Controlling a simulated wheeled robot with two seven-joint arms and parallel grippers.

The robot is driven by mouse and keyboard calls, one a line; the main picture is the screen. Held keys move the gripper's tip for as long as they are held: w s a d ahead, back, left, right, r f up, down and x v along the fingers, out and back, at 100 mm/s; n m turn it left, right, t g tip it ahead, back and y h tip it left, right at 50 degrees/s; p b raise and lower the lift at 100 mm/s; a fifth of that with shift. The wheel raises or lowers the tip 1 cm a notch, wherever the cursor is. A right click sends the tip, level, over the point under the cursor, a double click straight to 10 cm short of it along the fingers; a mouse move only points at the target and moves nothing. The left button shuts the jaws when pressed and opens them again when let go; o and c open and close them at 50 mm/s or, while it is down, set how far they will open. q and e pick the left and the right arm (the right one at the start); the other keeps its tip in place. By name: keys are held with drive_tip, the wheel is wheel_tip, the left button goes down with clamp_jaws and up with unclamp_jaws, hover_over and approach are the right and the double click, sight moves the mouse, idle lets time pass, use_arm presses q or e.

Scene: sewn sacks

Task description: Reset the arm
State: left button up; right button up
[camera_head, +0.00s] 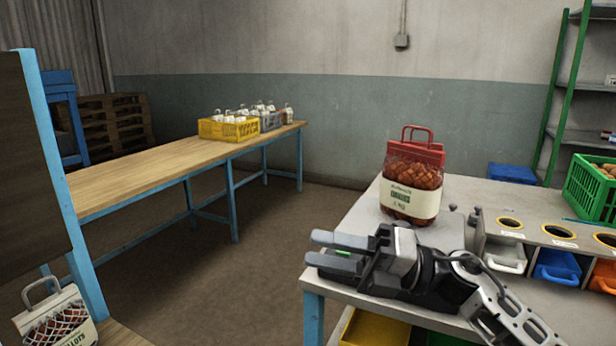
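My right gripper (316,248) reaches in from the lower right, low over the front left part of the grey work table (440,235). Its two grey fingers point left with a narrow gap between them, and no object shows between them. A red net sack (412,180) with a red top handle and a white label stands upright on the table behind the gripper, apart from the fingers. My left gripper is not in view.
Another sack (55,322) with a pale handle stands at the lower left. A long wooden table (150,170) holds a yellow crate (228,131) and a grey crate with white-topped items. Coloured bins (557,267) and a green crate (590,188) are at the right.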

drive_tip(key=s+d+f+m+t+h, duration=0.1)
drive_tip(key=d+f+m+t+h, duration=0.3)
drive_tip(key=f+m, duration=0.45)
drive_tip(key=s+d+f+m+t+h, duration=0.1)
drive_tip(key=f+m+t+h, duration=0.4)
drive_tip(key=m, duration=0.6)
drive_tip(key=s+d+f+m+t+h, duration=0.2)
drive_tip(key=d+f+m+t+h, duration=0.15)
drive_tip(key=f+m+t, duration=0.5)
drive_tip(key=s+d+f+m+g+h, duration=0.1)
drive_tip(key=s+f+m+g+h, duration=0.1)
drive_tip(key=s+f+m+g, duration=0.2)
drive_tip(key=s+d+f+m+g+h, duration=0.2)
drive_tip(key=s+f+m+g, duration=0.2)
drive_tip(key=s+f, duration=0.5)
drive_tip(key=shift+s+d+f+m+g+h, duration=0.25)
drive_tip(key=shift+s+f+m+g+h, duration=0.25)
drive_tip(key=shift+s, duration=0.35)
drive_tip(key=shift+r, duration=0.1)
drive_tip(key=shift+c, duration=0.4)
drive_tip(key=shift+w+a, duration=0.1)
